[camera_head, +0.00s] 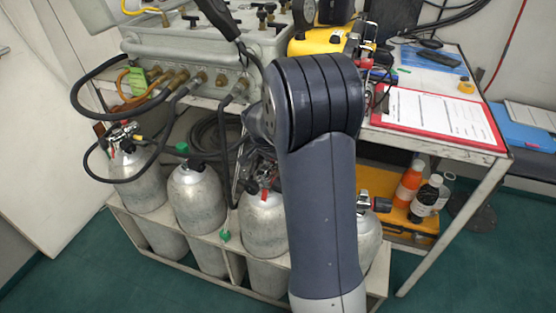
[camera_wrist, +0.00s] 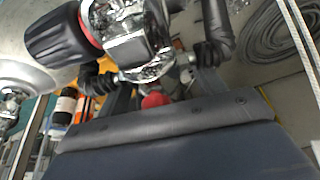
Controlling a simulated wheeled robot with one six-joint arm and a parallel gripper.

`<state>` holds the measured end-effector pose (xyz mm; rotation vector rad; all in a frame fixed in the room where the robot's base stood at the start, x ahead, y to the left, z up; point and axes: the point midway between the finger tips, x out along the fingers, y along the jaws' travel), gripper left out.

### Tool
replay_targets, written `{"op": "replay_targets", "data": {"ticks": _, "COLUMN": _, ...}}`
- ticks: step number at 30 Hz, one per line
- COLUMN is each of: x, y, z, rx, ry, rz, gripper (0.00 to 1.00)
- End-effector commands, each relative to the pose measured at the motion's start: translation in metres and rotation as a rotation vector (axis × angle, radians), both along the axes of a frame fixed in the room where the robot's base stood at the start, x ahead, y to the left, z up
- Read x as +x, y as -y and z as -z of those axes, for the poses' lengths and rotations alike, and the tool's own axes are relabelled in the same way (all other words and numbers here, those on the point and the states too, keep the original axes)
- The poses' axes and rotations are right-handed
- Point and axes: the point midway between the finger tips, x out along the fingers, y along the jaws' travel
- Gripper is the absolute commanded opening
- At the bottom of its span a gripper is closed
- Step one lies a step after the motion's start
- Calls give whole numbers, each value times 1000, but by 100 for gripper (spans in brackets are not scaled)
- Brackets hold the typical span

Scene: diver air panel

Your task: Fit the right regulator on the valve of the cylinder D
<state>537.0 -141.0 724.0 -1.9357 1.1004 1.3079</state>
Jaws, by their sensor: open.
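Several grey cylinders stand in a rack in the head view. The rightmost cylinder (camera_head: 369,240) is partly hidden behind my arm, and its valve (camera_head: 374,204) shows a black knob. I cannot read letters on the cylinders. In the wrist view a black knob with a red ring (camera_wrist: 65,33) and a chrome body (camera_wrist: 137,40) are close up. A black hose (camera_wrist: 216,28) bends down at their right. I cannot tell whether a regulator is seated on the valve. My gripper (camera_wrist: 165,128) is a dark, open shape below the chrome fitting; my arm hides it in the head view.
The rack (camera_head: 190,245) stands under the grey air panel (camera_head: 200,48), with black hoses hanging in front. At right is a table with a red clipboard (camera_head: 435,115). Bottles (camera_head: 424,200) and an orange case stand below it. Green floor is clear in front.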

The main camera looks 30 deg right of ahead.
Motion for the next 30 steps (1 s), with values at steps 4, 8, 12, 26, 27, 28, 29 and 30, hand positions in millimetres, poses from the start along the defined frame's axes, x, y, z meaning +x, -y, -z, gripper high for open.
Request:
{"op": "replay_targets", "data": {"ticks": 4, "x": -1, "y": -3, "z": -9, "rx": 0, "ry": 1, "rz": 0, "gripper": 65}}
{"op": "replay_targets", "data": {"ticks": 8, "x": -5, "y": -10, "z": -30, "rx": 0, "ry": 5, "rz": -1, "gripper": 65}}
{"op": "replay_targets", "data": {"ticks": 12, "x": -10, "y": -19, "z": -59, "rx": -1, "ry": 6, "rz": -2, "gripper": 65}}
{"op": "replay_targets", "data": {"ticks": 26, "x": -20, "y": -35, "z": -101, "rx": 0, "ry": 2, "rz": 1, "gripper": 65}}
{"op": "replay_targets", "data": {"ticks": 27, "x": -20, "y": -35, "z": -101, "rx": 0, "ry": 2, "rz": 1, "gripper": 65}}
{"op": "replay_targets", "data": {"ticks": 28, "x": -20, "y": -35, "z": -101, "rx": 0, "ry": 2, "rz": 1, "gripper": 65}}
{"op": "replay_targets", "data": {"ticks": 29, "x": -20, "y": -35, "z": -101, "rx": 0, "ry": 2, "rz": 1, "gripper": 65}}
{"op": "replay_targets", "data": {"ticks": 30, "x": -20, "y": -35, "z": -101, "rx": 0, "ry": 2, "rz": 1, "gripper": 65}}
